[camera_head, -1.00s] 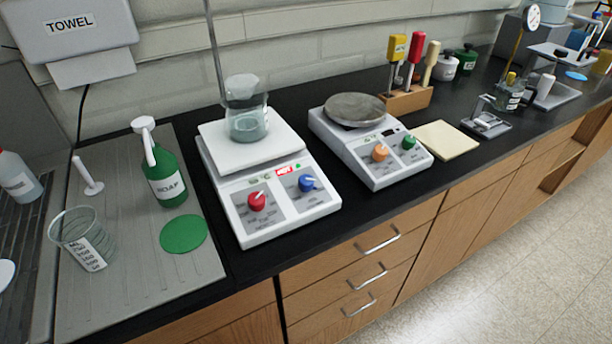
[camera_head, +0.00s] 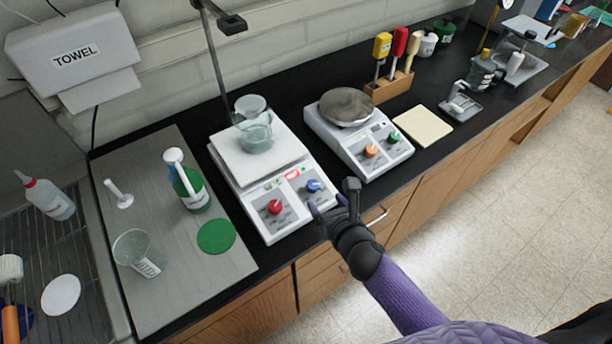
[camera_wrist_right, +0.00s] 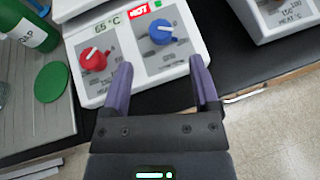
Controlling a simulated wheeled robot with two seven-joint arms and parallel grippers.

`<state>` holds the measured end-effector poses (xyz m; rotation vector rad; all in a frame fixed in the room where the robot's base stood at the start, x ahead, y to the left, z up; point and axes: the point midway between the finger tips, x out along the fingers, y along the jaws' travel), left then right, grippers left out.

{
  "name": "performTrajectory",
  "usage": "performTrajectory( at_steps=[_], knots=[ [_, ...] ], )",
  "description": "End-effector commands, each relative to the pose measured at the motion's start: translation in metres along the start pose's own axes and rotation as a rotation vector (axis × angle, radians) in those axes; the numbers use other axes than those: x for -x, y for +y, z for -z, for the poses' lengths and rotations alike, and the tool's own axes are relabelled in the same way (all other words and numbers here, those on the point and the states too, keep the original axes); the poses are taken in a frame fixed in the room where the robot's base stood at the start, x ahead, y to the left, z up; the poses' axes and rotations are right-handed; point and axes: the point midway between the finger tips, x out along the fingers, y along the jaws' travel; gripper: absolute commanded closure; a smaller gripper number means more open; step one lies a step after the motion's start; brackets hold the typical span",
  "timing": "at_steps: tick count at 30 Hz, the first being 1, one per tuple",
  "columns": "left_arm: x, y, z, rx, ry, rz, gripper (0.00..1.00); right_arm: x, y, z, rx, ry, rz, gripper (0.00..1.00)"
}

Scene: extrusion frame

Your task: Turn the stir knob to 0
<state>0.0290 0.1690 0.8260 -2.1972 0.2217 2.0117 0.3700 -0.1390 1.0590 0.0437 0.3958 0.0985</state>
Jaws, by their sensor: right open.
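A white hot plate stirrer (camera_head: 262,170) stands on the black counter with a glass beaker of liquid (camera_head: 256,138) on its top. Its front panel has a red knob (camera_head: 275,207) on the left and a blue knob (camera_head: 314,186) on the right. In the right wrist view the red knob (camera_wrist_right: 92,59) and the blue knob (camera_wrist_right: 160,32) each carry a white pointer line. My right gripper (camera_head: 333,197) is open and empty, just in front of the blue knob. Its purple fingers (camera_wrist_right: 160,66) are apart and not touching the knob.
A second plate (camera_head: 355,140) with orange and green knobs stands to the right. A lit HOT sign (camera_wrist_right: 139,10) and a 65 °C display (camera_wrist_right: 99,28) show on the first. A green bottle (camera_head: 190,188) and beaker (camera_head: 137,252) are left.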

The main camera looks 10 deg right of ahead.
Motion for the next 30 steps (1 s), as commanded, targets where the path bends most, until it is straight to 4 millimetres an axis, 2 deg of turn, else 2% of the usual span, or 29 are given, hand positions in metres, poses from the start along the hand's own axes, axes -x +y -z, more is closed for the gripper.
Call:
performTrajectory(
  at_steps=[6, 9, 15, 22, 23, 30],
  knots=[
    [-0.027, 0.000, -0.003, 0.000, -0.002, 0.000, 0.41, -0.056, 0.000, 0.005, 0.004, -0.003, -0.001, 0.22],
    [-0.035, 0.000, -0.004, 0.000, -0.002, 0.000, 0.41, -0.073, 0.000, 0.005, 0.005, -0.001, -0.001, 0.22],
    [-0.042, 0.000, -0.005, -0.003, -0.003, 0.001, 0.41, -0.088, 0.000, 0.002, 0.007, -0.002, -0.002, 0.22],
    [-0.041, -0.001, -0.005, -0.004, -0.004, 0.003, 0.41, -0.089, 0.001, 0.001, 0.008, -0.001, -0.002, 0.22],
    [-0.041, -0.001, -0.005, -0.004, -0.004, 0.003, 0.41, -0.089, 0.001, 0.001, 0.008, -0.001, -0.002, 0.24],
    [-0.041, -0.001, -0.005, -0.004, -0.005, 0.003, 0.41, -0.089, 0.001, 0.001, 0.008, -0.001, -0.002, 0.75]
  ],
)
